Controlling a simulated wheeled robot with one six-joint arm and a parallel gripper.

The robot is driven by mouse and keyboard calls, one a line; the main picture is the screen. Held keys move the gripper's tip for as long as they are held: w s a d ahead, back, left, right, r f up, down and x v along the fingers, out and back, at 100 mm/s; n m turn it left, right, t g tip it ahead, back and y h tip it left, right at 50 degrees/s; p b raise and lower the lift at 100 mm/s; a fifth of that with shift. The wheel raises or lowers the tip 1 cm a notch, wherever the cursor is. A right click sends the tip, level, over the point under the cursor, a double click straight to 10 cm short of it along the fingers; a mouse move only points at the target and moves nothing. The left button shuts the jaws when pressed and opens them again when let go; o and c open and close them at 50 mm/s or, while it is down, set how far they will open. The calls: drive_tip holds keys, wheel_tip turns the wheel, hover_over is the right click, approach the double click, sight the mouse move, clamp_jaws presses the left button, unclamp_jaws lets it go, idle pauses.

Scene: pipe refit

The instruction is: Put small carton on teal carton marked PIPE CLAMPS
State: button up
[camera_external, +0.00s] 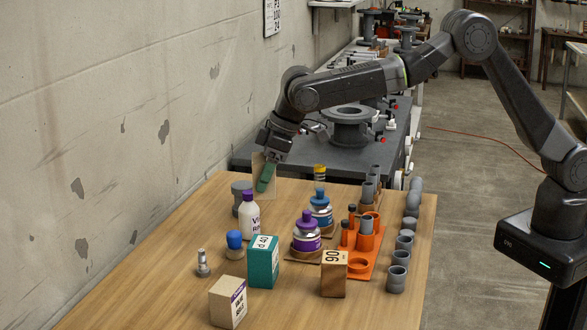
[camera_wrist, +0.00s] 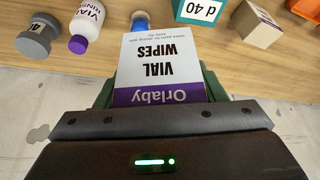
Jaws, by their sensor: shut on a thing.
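My gripper (camera_external: 265,178) is shut on a small carton, white and purple and printed VIAL WIPES (camera_wrist: 160,62). Its green fingers lie along both sides of the carton. In the external view the gripper is over the table's far left part, by the wall, with the held carton (camera_external: 257,163) partly hidden by a finger. The teal carton (camera_external: 263,264) stands upright nearer the camera, with a white label reading 40 on top. No PIPE CLAMPS wording is readable. In the wrist view the teal carton (camera_wrist: 198,12) is cut by the top edge.
A white bottle with purple cap (camera_external: 250,218), a blue-capped jar (camera_external: 235,246) and a grey cylinder (camera_external: 236,205) stand near the teal carton or under the gripper. A brown box marked 90 (camera_external: 334,278) and a beige carton (camera_external: 228,303) flank it. An orange rack (camera_external: 366,262) is right.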

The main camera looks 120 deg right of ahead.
drive_tip(key=w+a+r, duration=0.2)
drive_tip(key=w+a, duration=0.1)
drive_tip(key=a, duration=0.2)
drive_tip(key=p, duration=0.2)
hover_over(263, 242)
drive_tip(key=shift+f, duration=5.25)
drive_tip(key=o, duration=1)
drive_tip(key=shift+n, duration=0.3)
drive_tip(key=shift+r, duration=0.15)
drive_tip(key=shift+r, duration=0.2)
drive_tip(key=b+v, duration=0.1)
drive_tip(key=v, duration=1)
drive_tip(key=shift+s+r+b, duration=0.25)
drive_tip(key=shift+b, duration=0.15)
drive_tip(key=shift+o, duration=0.4)
